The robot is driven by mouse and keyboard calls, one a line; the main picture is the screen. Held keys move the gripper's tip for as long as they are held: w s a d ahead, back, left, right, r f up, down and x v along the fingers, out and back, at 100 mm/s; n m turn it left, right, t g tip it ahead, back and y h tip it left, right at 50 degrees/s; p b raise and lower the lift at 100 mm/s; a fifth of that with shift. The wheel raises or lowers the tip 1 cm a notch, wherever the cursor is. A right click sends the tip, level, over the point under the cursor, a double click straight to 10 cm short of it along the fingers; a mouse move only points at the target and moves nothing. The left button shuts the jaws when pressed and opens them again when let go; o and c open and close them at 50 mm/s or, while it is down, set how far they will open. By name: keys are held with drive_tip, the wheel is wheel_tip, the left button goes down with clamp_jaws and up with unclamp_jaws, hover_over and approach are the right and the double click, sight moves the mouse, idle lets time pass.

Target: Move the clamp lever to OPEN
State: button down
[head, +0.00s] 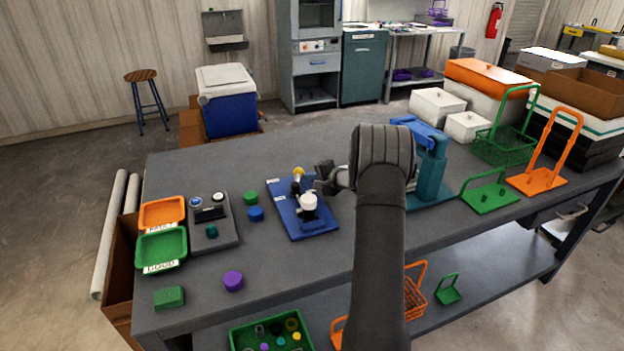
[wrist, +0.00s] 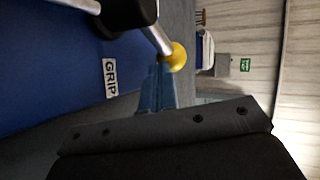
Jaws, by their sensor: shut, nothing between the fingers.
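The clamp stands on a blue base plate (head: 290,222) in the middle of the bench. It has a white round part (head: 308,201) and a lever with a yellow ball knob (head: 298,172) at the plate's far side. My gripper (head: 322,181) is shut and empty, just right of the clamp. In the wrist view its narrow bluish fingertips (wrist: 166,76) appear right at the knob. I cannot tell whether they touch it.
Left of the plate are a blue puck (head: 256,214), a green puck (head: 250,197), a grey control box (head: 212,225) and orange (head: 162,213) and green (head: 161,250) trays. A teal press (head: 430,165) stands close on the right. The bench in front of the plate is mostly clear.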

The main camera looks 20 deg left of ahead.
sight(301, 172)
drive_tip(key=a+n+g, duration=0.1)
drive_tip(key=g, duration=0.1)
drive_tip(key=a+n+g, duration=0.1)
drive_tip(key=n+g, duration=0.1)
drive_tip(key=a+n+g, duration=0.1)
drive_tip(key=n+g, duration=0.1)
drive_tip(key=shift+w+f, duration=0.1)
drive_tip(key=shift+w, duration=0.15)
drive_tip(key=shift+s+a+g, duration=0.15)
drive_tip(key=shift+s+a, duration=0.05)
drive_tip(key=shift+a, duration=0.4)
drive_tip(key=shift+s+a+g, duration=0.15)
drive_tip(key=shift+a, duration=0.4)
drive_tip(key=shift+s+a, duration=0.55)
drive_tip(key=shift+a, duration=0.25)
drive_tip(key=w+d+r, duration=0.1)
drive_tip(key=w+d, duration=0.1)
drive_tip(key=w+d+r, duration=0.1)
drive_tip(key=w+d, duration=0.1)
drive_tip(key=w+d+r, duration=0.1)
drive_tip(key=w+d, duration=0.1)
drive_tip(key=shift+w+d+r, duration=0.15)
drive_tip(key=shift+w+r, duration=0.15)
drive_tip(key=shift+r, duration=0.1)
